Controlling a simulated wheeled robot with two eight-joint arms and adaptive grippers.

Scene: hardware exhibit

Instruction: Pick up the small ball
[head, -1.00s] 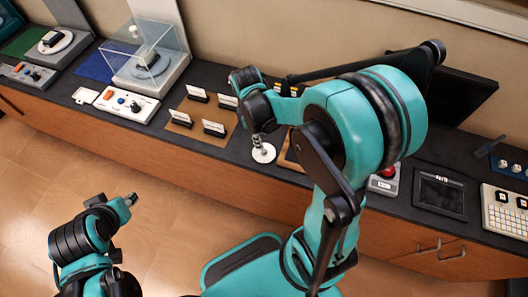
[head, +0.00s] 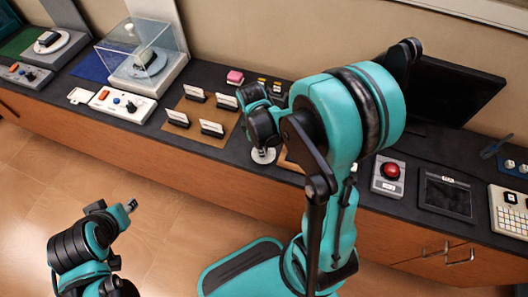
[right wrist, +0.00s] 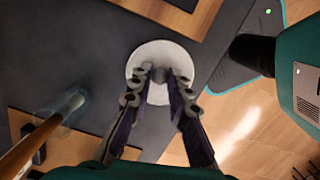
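A small grey round thing, likely the small ball (right wrist: 158,75), sits at the middle of a white round disc (right wrist: 184,58) in the right wrist view. In the head view the white disc (head: 263,156) stands near the counter's front edge, and my arm hides most of what is on it. My right gripper (right wrist: 161,73) points down over the disc, its two fingers apart on either side of the grey ball; I cannot tell whether they touch it. My left gripper (head: 131,206) is low at the left, away from the counter, too small to read.
A brown board with several card holders (head: 211,128) lies left of the disc. A red button box (head: 389,174) and a dark tablet (head: 446,195) stand to the right. A brown rod (right wrist: 35,145) shows close by in the wrist view.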

